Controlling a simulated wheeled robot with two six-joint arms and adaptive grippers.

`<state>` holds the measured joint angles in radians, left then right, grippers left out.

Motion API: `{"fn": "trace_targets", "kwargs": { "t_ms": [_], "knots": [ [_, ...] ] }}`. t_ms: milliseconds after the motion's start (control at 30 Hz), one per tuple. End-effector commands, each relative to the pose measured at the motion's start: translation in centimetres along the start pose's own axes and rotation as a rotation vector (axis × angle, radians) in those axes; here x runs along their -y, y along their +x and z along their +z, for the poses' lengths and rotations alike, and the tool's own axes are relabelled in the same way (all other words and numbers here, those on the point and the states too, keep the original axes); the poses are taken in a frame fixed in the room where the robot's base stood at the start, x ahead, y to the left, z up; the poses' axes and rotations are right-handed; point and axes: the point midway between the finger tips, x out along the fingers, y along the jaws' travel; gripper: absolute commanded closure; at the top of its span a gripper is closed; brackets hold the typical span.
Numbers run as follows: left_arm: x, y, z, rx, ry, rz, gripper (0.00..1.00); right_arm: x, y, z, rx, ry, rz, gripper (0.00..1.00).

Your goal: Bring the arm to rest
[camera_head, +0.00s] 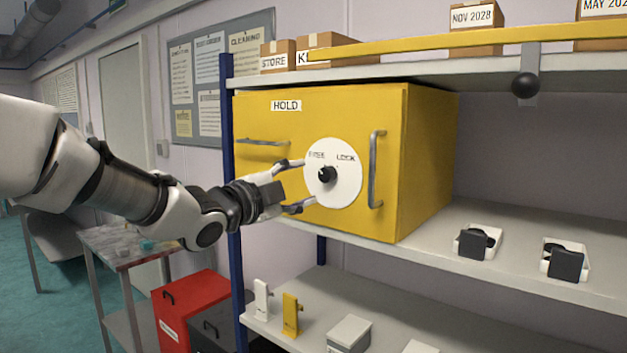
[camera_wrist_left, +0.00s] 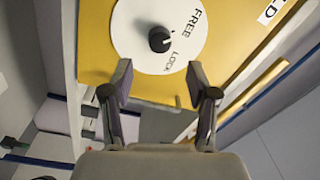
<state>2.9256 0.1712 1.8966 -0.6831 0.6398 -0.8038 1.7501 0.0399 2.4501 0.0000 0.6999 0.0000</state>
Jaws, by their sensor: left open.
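My left arm (camera_head: 110,180) reaches in from the left in the head view. Its left gripper (camera_head: 306,183) is open, with its fingertips in front of the white dial plate on the yellow HOLD cabinet (camera_head: 270,190). The black knob (camera_head: 327,174) sits in the middle of the white dial plate (camera_head: 345,190), marked FREE and LOCK. In the left wrist view the open gripper (camera_wrist_left: 161,82) is empty, and the knob (camera_wrist_left: 159,39) shows beyond the fingertips, apart from them. The knob's small pointer mark is too small to read surely. My right gripper is not in view.
The cabinet stands on a grey shelf (camera_head: 520,265) with a vertical handle (camera_head: 376,170) right of the dial and a horizontal handle (camera_head: 262,142) at left. White trays with black items (camera_head: 477,242) stand to the right. A red box (camera_head: 190,305) and a side table (camera_head: 125,248) are below left.

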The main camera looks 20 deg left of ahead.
Motion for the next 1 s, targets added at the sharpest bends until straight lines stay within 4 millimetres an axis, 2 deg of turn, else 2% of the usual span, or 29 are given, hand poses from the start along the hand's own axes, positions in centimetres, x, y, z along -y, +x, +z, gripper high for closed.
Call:
{"fn": "trace_targets", "kwargs": {
  "t_ms": [100,467,567,667,767,800,867,900,967,1000],
  "knots": [
    [-0.1,-0.6,0.0,0.0,0.0,0.001,0.41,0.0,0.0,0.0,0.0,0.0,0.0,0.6],
    [-0.1,-0.5,0.0,0.001,0.0,0.002,0.41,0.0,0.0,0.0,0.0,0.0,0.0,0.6],
    [-1.9,0.1,0.9,0.011,-0.01,0.03,0.41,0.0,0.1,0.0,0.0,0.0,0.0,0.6],
    [-6.8,1.4,3.1,0.039,-0.034,0.108,0.41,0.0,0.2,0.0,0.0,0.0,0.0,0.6],
    [-14.8,2.4,6.0,0.081,-0.072,0.234,0.41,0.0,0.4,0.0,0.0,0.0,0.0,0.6],
    [-18.3,2.4,7.1,0.102,-0.093,0.29,0.41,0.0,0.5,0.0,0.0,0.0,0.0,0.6],
    [-23.7,1.8,8.6,0.136,-0.13,0.373,0.41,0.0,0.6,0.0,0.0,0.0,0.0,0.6],
    [-27.2,1.2,9.6,0.161,-0.156,0.427,0.41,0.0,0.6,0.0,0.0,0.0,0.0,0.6],
    [-32.4,-0.2,10.8,0.204,-0.202,0.507,0.41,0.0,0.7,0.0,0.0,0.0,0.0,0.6],
    [-35.8,-1.5,11.5,0.237,-0.238,0.56,0.41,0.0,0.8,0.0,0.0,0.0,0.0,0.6]
  ]
}}
